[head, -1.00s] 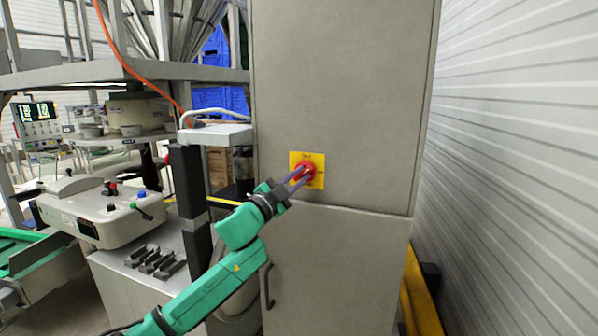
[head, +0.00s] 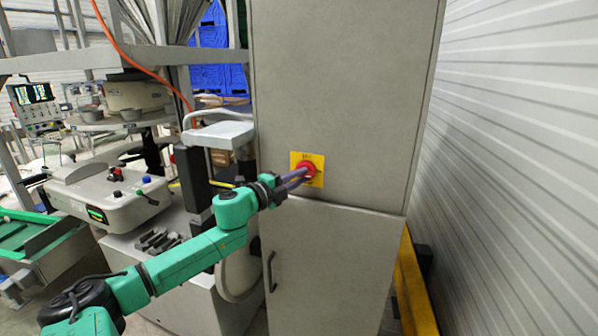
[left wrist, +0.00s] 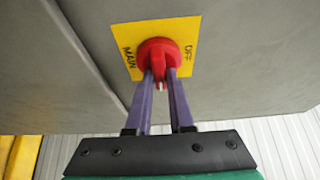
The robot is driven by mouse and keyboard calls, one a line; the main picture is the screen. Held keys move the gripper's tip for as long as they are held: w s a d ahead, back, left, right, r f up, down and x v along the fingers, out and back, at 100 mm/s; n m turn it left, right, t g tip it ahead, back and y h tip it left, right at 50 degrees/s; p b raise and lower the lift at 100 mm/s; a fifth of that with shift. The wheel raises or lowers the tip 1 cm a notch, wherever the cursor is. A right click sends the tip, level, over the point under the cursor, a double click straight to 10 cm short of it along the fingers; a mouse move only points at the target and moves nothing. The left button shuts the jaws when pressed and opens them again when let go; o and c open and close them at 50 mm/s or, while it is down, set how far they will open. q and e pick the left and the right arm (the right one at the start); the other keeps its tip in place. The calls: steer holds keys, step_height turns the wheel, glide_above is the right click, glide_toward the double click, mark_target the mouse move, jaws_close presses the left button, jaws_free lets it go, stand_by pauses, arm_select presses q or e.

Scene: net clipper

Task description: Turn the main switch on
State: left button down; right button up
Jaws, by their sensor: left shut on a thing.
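The main switch is a red rotary knob (head: 307,169) on a yellow plate (head: 318,158), mounted on the grey cabinet's front. In the left wrist view the red knob (left wrist: 158,53) sits on the yellow plate (left wrist: 187,32), which reads MAIN and OFF. My left gripper (head: 304,174) reaches the knob from the left, and its purple fingers (left wrist: 161,78) are shut on the knob's red grip from both sides. The fingertips partly hide the grip. My right gripper is in neither view.
The tall grey cabinet (head: 345,80) has a lower door with a black handle (head: 271,271). A white machine (head: 110,195) with knobs stands to the left. A ribbed light wall (head: 520,150) rises on the right, with a yellow rail (head: 412,290) at its foot.

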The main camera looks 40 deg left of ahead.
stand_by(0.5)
arm_select(q)
steer(key=c, duration=0.8)
jaws_free()
steer(key=shift+s+f, duration=0.1)
steer(key=shift+s, duration=0.55)
steer(key=s, duration=1.3)
steer(key=shift+a+p, duration=0.3)
steer(key=shift+a, duration=0.1)
steer(key=shift+s, duration=0.1)
